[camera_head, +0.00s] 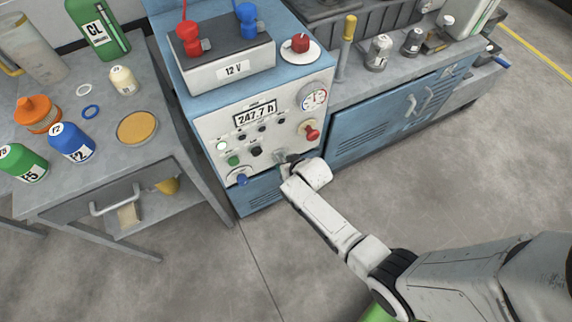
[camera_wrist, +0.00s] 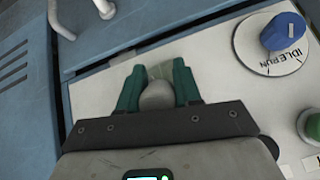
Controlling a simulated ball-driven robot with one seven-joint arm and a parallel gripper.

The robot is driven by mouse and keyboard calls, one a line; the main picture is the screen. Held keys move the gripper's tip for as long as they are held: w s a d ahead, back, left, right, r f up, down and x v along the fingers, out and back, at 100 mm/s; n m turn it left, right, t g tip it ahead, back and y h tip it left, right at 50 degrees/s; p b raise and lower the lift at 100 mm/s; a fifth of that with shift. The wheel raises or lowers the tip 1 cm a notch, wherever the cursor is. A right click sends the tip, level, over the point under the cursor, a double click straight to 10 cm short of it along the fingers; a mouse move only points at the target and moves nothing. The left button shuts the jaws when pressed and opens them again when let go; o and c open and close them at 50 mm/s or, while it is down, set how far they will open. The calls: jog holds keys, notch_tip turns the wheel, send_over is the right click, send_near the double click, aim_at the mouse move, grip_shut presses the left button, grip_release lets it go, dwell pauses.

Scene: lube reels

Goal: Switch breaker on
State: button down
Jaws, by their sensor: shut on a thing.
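The white control panel (camera_head: 210,128) is on the front of the blue machine in the head view. My gripper (camera_head: 284,163) is at the panel's lower right part, below the red knob. In the wrist view, my gripper's two green fingers (camera_wrist: 158,84) are shut on a small grey rounded piece (camera_wrist: 157,97) that stands out from the panel. It seems to be the breaker's handle, but no label on it shows. My gripper hides most of it in the head view, and I cannot tell its position.
A blue idle/run knob (camera_wrist: 283,31) and a green button (camera_wrist: 310,125) are right of the fingers in the wrist view. The red knob (camera_head: 311,134) and round gauge (camera_head: 314,97) are above my gripper. A grey bench (camera_head: 100,170) with bottles stands left.

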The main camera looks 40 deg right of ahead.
jog(key=shift+w+r, duration=0.1)
jog(key=c, duration=0.8)
grip_release()
jog(key=shift+c, duration=0.2)
jog(key=p+v, duration=0.2)
jog(key=v, duration=0.8)
jog(key=shift+s+r, duration=0.25)
jog(key=shift+s, duration=0.1)
jog(key=s+a+r+n+g, duration=0.2)
jog(key=s+r+g, duration=0.1)
jog(key=s+r, duration=0.3)
jog(key=s+a+r+n+g+y, duration=0.1)
jog(key=s+a+r+n+g, duration=0.1)
jog(key=s+r, duration=0.4)
jog(key=s+g, duration=0.1)
jog(key=s, duration=0.4)
jog(key=shift+a+r+n+g, duration=0.3)
jog(key=shift+a+r+n, duration=0.05)
jog(key=shift+a+n, duration=0.05)
